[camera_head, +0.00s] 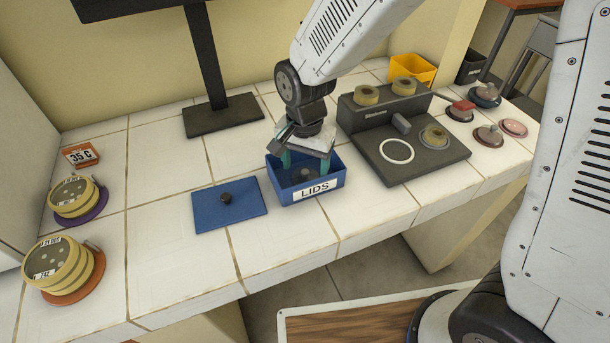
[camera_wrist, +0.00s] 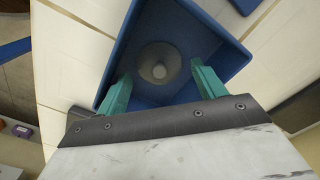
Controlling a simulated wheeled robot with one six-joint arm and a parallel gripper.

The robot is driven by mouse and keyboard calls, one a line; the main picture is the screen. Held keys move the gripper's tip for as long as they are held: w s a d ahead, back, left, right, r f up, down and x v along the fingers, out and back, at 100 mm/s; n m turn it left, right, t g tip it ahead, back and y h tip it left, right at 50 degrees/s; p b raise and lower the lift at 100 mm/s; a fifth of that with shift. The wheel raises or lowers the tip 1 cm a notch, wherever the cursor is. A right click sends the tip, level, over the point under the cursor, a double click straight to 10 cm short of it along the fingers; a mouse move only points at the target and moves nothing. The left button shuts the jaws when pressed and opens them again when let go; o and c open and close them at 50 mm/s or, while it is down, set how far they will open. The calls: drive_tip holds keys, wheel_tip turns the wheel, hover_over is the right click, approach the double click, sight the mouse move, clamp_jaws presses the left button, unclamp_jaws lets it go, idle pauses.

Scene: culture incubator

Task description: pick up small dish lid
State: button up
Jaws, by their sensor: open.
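A small round grey dish lid with a raised knob (camera_wrist: 159,66) lies inside the blue box marked LIDS (camera_head: 318,191). In the head view the lid (camera_head: 304,174) is partly hidden behind the box's front wall and my gripper. My gripper (camera_head: 305,165) points down into the box, and its green fingers are apart. In the wrist view the fingers of my gripper (camera_wrist: 159,88) show at either side, just short of the lid, with nothing between them. The box (camera_wrist: 128,52) surrounds the lid in that view.
A flat blue cover with a black knob (camera_head: 225,199) lies left of the box. A dark device (camera_head: 410,165) with dishes stands to the right. Stacked dishes (camera_head: 66,265) stand at the far left. A black stand (camera_head: 222,115) is behind. The front tiles are clear.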

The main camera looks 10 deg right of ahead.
drive_tip(key=shift+f, duration=0.8)
drive_tip(key=c, duration=0.7)
